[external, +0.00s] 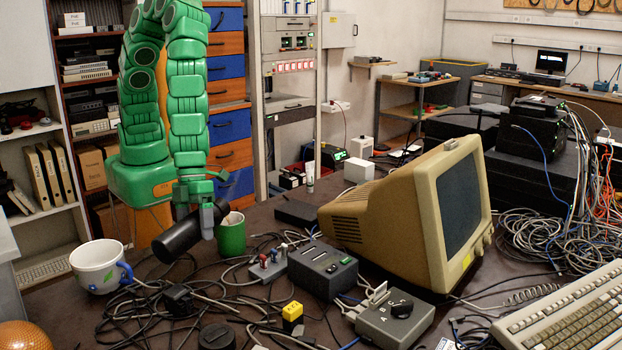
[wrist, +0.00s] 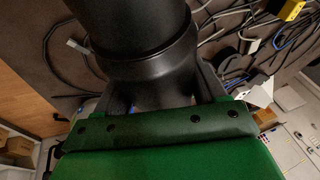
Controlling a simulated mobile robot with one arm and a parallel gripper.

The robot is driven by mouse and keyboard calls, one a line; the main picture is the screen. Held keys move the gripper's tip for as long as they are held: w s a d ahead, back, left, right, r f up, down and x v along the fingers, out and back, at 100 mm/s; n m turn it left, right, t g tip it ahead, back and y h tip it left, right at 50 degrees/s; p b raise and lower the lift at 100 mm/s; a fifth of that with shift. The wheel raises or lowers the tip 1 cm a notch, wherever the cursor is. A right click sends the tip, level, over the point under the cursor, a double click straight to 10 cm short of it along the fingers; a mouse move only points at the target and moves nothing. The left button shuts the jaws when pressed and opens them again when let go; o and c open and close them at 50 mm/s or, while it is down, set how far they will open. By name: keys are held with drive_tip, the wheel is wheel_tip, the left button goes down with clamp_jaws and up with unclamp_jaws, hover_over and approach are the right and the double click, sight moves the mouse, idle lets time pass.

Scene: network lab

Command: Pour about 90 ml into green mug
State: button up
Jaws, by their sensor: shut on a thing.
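The green mug (external: 232,240) stands upright on the table, with its rim showing. My gripper (external: 207,217) is shut on a black cylindrical container (external: 178,238), just left of the green mug. The container is tilted well over, its wide end low at the left and its other end up at the right, near the mug's rim. In the wrist view the container (wrist: 140,40) fills the top middle, between the fingers. I cannot see its opening, its contents or any stream. The inside of the green mug is mostly hidden.
A white mug (external: 98,268) with a blue handle stands at the left. Tangled black cables cover the front, with a round black piece (external: 217,337) among them. A switch box (external: 322,268), a grey box (external: 395,318) and a beige monitor (external: 410,215) crowd the right.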

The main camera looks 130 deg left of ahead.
drive_tip(key=shift+r+p, duration=0.15)
drive_tip(key=shift+p, duration=0.4)
idle(0.6)
drive_tip(key=shift+w+d+f+y, duration=0.1)
drive_tip(key=shift+d+f+y, duration=0.1)
drive_tip(key=shift+f+y, duration=0.25)
drive_tip(key=shift+d+f+g+y, duration=0.1)
drive_tip(key=shift+d+g+y, duration=0.2)
drive_tip(key=shift+d+y, duration=0.5)
drive_tip(key=shift+a+y, duration=0.3)
drive_tip(key=shift+y, duration=0.25)
drive_tip(key=shift+m, duration=0.3)
drive_tip(key=shift+a+f+g+y, duration=0.1)
drive_tip(key=shift+f+g+y, duration=0.05)
drive_tip(key=shift+g+y, duration=0.15)
idle(0.6)
